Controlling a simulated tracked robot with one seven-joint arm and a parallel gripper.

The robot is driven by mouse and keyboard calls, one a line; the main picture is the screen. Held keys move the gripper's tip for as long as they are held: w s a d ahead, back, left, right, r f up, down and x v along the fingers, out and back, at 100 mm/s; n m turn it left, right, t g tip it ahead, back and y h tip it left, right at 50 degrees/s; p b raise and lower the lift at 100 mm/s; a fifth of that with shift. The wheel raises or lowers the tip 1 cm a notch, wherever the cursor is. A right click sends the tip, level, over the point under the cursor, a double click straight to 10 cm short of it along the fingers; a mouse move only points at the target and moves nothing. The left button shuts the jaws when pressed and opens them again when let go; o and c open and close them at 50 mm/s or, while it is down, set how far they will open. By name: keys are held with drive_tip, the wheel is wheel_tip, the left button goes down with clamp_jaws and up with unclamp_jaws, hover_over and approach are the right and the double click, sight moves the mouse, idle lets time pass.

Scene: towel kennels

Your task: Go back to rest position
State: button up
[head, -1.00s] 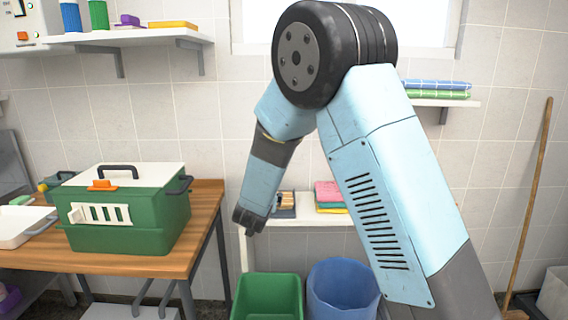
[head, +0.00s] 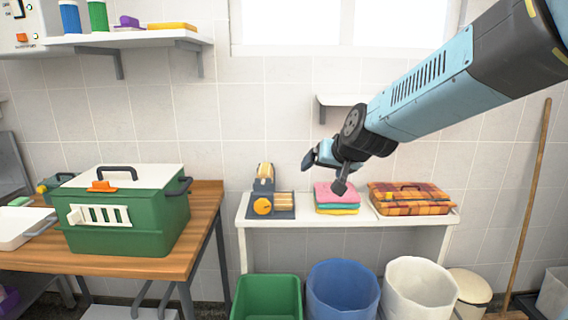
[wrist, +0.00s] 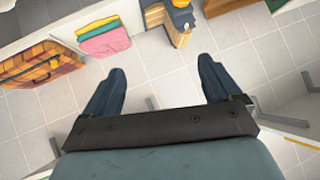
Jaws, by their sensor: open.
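My gripper (wrist: 158,85) is open and empty in the wrist view, its two dark fingers spread apart with nothing between them. In the head view my gripper (head: 325,172) is at the end of my raised arm, in front of the tiled wall and the white bench (head: 350,222). It appears above the stack of folded towels (head: 337,197), apart from it. The towels, pink, green and yellow, also show at the upper left of the wrist view (wrist: 103,36).
A green pet carrier (head: 125,215) stands on the wooden table (head: 208,205) at left. On the bench are a grey device with an orange knob (head: 265,203) and a plaid case (head: 410,198). Green (head: 267,297), blue (head: 343,289) and white (head: 419,289) bins stand below. A wooden pole (head: 530,200) leans at right.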

drive_tip(key=s+d+g+h, duration=0.1)
drive_tip(key=s+d, duration=0.5)
drive_tip(key=s, duration=0.6)
drive_tip(key=s+d+g+h, duration=0.2)
drive_tip(key=s+d, duration=0.5)
drive_tip(key=s, duration=0.5)
drive_tip(key=shift+d+g, duration=0.2)
drive_tip(key=shift+g, duration=0.3)
